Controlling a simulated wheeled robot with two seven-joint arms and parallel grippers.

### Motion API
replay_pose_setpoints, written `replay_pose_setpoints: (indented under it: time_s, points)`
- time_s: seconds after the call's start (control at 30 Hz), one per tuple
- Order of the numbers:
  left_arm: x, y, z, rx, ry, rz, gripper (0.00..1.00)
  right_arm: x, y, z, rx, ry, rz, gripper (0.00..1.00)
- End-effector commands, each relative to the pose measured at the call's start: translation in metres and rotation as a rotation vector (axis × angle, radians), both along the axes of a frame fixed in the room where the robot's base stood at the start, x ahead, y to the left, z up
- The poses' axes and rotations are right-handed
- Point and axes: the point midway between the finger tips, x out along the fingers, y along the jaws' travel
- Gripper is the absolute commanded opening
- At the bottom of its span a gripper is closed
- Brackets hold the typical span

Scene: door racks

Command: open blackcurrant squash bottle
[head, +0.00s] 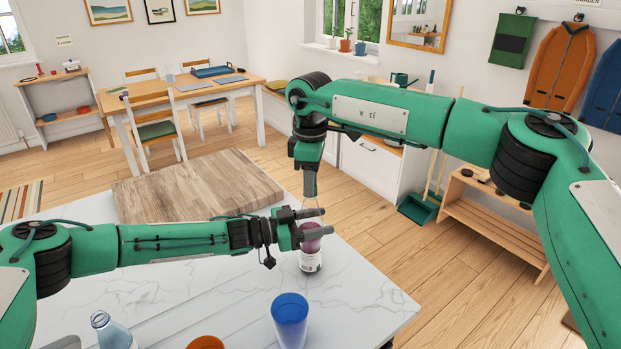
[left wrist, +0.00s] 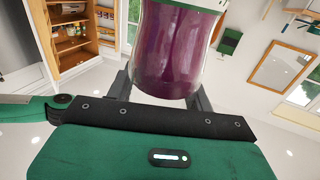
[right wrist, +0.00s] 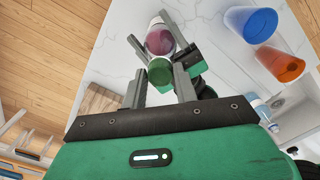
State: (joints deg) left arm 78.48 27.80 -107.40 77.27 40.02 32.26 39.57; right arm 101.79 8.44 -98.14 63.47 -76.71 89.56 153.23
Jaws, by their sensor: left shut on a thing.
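The squash bottle (head: 311,262) stands upright near the right part of the white marble table, purple liquid inside. My left gripper (head: 314,228) is shut on its body from the left; the purple body fills the space between the fingers in the left wrist view (left wrist: 180,50). My right gripper (head: 311,204) points down from above, over the bottle's top. In the right wrist view the green cap (right wrist: 160,71) lies between its fingers, which stand apart; contact is not clear. The cap is in line with the bottle's purple body (right wrist: 160,40). In the head view the cap is hidden.
A blue cup (head: 290,320), an orange cup (head: 206,343) and a clear bottle (head: 112,332) stand at the table's front. A wooden board (head: 195,188) lies at the back left. The table's right edge (head: 400,305) is close to the bottle.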

Motion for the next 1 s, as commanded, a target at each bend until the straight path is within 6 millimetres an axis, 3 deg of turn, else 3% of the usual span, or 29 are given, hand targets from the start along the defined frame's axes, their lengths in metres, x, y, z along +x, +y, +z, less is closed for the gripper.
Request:
replay_pose_setpoints:
  time_s: [0.03, 0.13, 0.47, 1.0]
  points:
    - [-0.0001, 0.0001, -0.0004, 0.0, 0.0, 0.0, 0.0, 0.0001, 0.0, 0.0002, 0.0, -0.001, 0.0, 0.19]
    - [-0.0002, 0.0, -0.0004, 0.0, 0.0, 0.0, 0.0, 0.0002, 0.0, 0.0003, 0.0, -0.001, 0.0, 0.01]
    - [-0.0003, -0.0001, -0.0004, 0.0, -0.001, -0.001, 0.0, 0.0004, -0.0001, 0.0005, 0.001, -0.001, 0.072, 0.0]
    - [-0.0004, -0.0001, -0.0004, 0.0, 0.0, -0.001, 0.0, 0.0008, 0.0, 0.0011, 0.002, -0.001, 0.91, 0.0]
